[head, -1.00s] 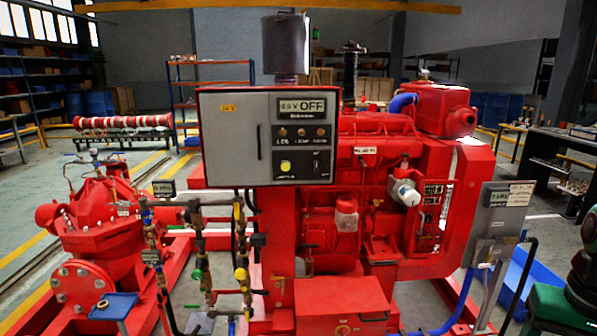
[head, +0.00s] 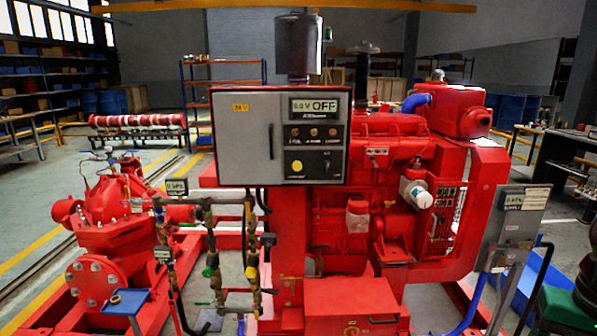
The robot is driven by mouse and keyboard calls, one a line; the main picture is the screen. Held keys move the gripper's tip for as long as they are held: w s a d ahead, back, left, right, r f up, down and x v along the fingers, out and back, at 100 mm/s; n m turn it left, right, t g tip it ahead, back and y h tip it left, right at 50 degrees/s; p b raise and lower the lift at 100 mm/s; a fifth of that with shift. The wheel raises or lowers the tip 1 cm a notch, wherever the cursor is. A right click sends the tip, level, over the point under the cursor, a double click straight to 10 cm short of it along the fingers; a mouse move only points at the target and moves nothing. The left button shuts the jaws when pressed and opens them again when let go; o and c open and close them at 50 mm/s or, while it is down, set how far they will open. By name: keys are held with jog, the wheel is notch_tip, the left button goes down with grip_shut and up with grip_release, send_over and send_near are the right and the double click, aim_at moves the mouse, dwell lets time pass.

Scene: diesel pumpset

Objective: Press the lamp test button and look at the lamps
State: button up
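The grey control panel (head: 243,140) with a red frame stands upright at the front of the red diesel pumpset (head: 400,150). The small labels are too blurred to read for certain. My gripper is not in view.
A red pump (head: 105,215) stands at the left, with valves and pipes (head: 210,230) in front of the panel. A small blue tray (head: 120,301) is at the lower left. A grey box (head: 515,225) on a stand is at the right. Open floor (head: 30,205) lies at the far left.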

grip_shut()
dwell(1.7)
